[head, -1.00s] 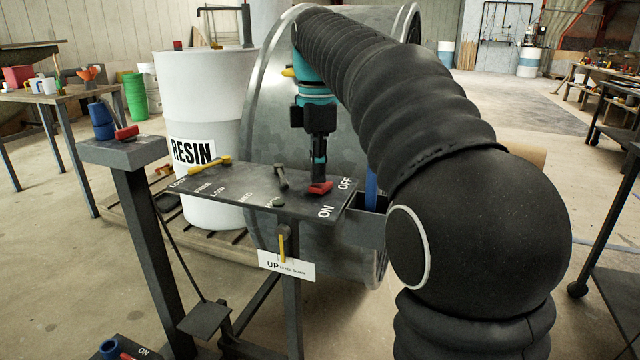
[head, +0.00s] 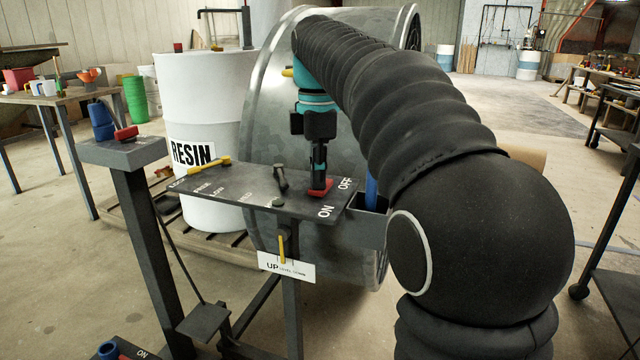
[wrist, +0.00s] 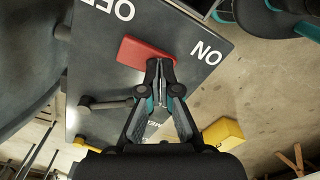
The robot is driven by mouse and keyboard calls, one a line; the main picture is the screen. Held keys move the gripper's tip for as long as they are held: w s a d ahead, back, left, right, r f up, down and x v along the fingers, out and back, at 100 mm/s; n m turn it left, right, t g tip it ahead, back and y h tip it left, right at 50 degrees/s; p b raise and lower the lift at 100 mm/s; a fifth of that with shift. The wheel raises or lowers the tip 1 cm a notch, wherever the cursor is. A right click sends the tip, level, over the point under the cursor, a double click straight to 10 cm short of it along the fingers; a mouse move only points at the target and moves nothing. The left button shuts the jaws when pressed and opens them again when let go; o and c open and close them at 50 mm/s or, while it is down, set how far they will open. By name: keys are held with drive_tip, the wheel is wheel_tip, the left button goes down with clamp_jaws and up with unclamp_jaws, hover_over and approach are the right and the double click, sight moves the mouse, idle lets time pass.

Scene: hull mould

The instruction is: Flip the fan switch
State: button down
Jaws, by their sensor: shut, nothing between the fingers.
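A red rocker switch (head: 327,187) sits at the right end of the dark panel (head: 236,196), between the words ON and OFF. It also shows in the wrist view (wrist: 140,52). My gripper (head: 319,187) is shut and empty, pointing down with its fingertips at the red switch. In the wrist view, the closed fingertips (wrist: 160,66) overlap the switch's edge on the ON side. I cannot tell whether they press on it, or which way the rocker is tilted. No label naming the fan is readable.
A grey lever (head: 281,178) and a yellow handle (head: 212,164) stand on the panel left of my gripper. A yellow lever (head: 282,248) is on the panel's front. Another red switch (head: 126,133) tops the left post. A resin drum (head: 205,100) stands behind.

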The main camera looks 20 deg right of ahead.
wheel_tip(320, 180, up, 5)
drive_tip(key=p, duration=0.5)
drive_tip(key=shift+r, duration=0.95)
drive_tip(key=s+f+m+t, duration=0.5)
drive_tip(key=s+f+m, duration=1.1)
drive_tip(key=s+f, duration=0.4)
drive_tip(key=s, duration=0.3)
drive_tip(key=shift+m+t, duration=0.3)
drive_tip(key=shift+m, duration=0.1)
